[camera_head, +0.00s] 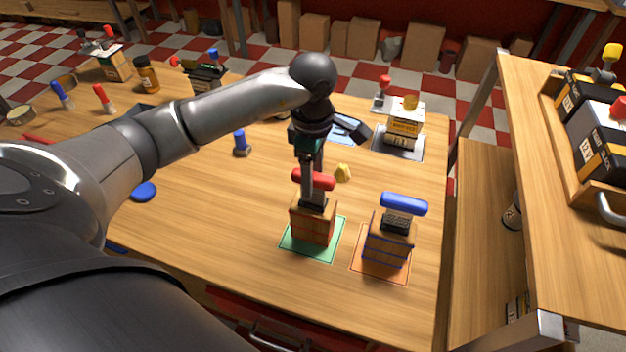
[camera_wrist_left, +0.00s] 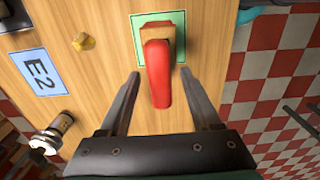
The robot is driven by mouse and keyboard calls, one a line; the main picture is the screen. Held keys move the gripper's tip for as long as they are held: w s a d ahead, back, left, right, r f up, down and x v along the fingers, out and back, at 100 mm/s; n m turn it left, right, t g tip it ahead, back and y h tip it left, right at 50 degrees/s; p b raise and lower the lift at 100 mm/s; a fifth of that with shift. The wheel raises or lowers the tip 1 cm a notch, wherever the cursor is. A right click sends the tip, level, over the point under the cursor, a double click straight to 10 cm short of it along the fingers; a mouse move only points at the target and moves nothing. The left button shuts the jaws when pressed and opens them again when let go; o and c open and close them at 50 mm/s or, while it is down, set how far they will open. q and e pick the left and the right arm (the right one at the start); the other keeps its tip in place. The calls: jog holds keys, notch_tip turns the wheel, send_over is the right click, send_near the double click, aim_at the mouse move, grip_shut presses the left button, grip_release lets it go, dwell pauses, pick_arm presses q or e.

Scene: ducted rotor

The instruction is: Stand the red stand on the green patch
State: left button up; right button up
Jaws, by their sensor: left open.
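The red stand (camera_head: 312,226) has a wooden block body and a red bar on top. In the head view it stands upright on the green patch (camera_head: 290,245), whose edges show around its base. In the wrist view the red bar (camera_wrist_left: 157,72) lies between the two fingers, with clear gaps on both sides, and part of the green patch (camera_wrist_left: 143,22) shows beyond it. My left gripper (camera_head: 311,190) is open at the red bar and hides part of it. My right gripper is not in view.
A blue-topped stand (camera_head: 388,245) stands close by on an orange patch (camera_head: 368,268). A yellow lump (camera_head: 343,172) lies behind the red stand. A blue peg (camera_head: 241,143) is to the left.

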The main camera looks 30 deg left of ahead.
pick_arm(q)
notch_tip(320, 180, up, 9)
jog(key=shift+r, duration=0.1)
dwell(0.4)
